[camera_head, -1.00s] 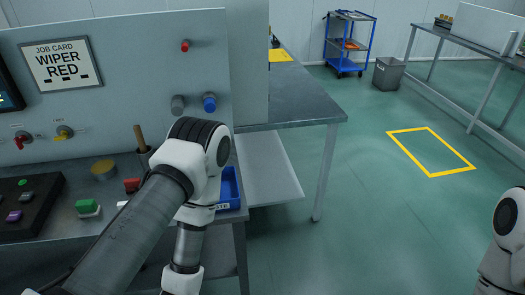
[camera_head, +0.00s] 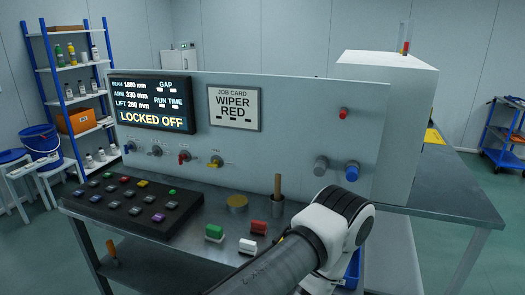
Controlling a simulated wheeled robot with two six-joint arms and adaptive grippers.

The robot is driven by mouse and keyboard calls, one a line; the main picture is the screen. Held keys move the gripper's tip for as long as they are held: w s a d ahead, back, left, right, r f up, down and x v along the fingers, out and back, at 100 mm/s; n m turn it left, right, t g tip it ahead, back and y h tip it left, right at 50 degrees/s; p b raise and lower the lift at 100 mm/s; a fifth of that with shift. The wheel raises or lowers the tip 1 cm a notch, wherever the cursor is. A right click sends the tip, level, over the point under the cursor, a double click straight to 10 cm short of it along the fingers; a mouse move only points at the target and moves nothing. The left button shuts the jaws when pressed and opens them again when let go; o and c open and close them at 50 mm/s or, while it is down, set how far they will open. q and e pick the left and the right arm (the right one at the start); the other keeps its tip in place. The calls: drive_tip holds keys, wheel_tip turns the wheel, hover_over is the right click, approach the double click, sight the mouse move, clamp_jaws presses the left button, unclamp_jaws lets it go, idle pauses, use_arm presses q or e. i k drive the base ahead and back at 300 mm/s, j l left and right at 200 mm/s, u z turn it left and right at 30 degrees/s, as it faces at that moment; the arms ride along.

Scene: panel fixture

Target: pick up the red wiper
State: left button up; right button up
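The job card (camera_head: 233,107) on the panel reads WIPER RED. A small block with a red top (camera_head: 258,227), which looks like the red wiper, lies on the bench. It sits behind a white block (camera_head: 247,246) and to the right of a green-topped block (camera_head: 214,231). One of my arms crosses the lower right of the picture, its bent joint just right of these blocks. Neither of my grippers shows in the view.
A black button box (camera_head: 135,208) fills the bench's left. A round yellowish disc (camera_head: 237,202) and an upright wooden handle (camera_head: 277,187) stand behind the blocks. A blue tray (camera_head: 352,268) is partly hidden by my arm. The panel's screen (camera_head: 152,103) reads LOCKED OFF.

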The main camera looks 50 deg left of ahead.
sight(259, 228)
drive_tip(key=u, duration=1.8)
